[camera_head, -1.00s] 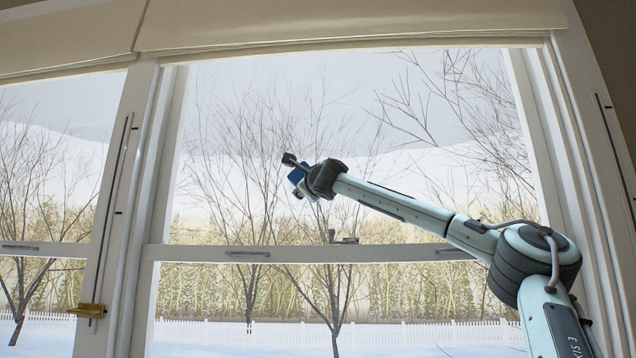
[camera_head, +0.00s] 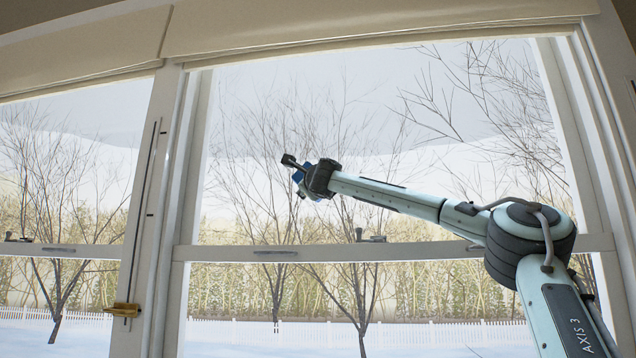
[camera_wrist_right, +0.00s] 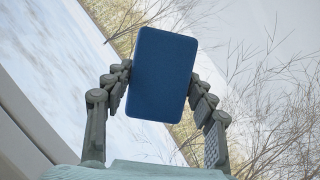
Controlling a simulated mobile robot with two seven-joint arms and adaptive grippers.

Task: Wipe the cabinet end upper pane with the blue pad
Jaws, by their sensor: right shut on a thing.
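My right gripper (camera_head: 302,174) reaches in from the right, in front of the large upper window pane (camera_head: 400,100). It is left of that pane's middle, well above the horizontal sash rail. It is shut on the blue pad (camera_head: 299,177), which is mostly hidden in the head view. In the right wrist view the pad (camera_wrist_right: 163,75) is a flat, rounded blue block, slightly tilted, held between both fingers. I cannot tell whether the pad touches the glass. No cabinet shows, so which pane is at the cabinet end is unclear. My left gripper is out of view.
A second upper pane (camera_head: 70,150) lies at the left, beyond a wide white post (camera_head: 155,200) with a brass fitting (camera_head: 123,309). The sash rail (camera_head: 330,252) carries small latches (camera_head: 370,237). A pale blind (camera_head: 380,25) hangs along the top.

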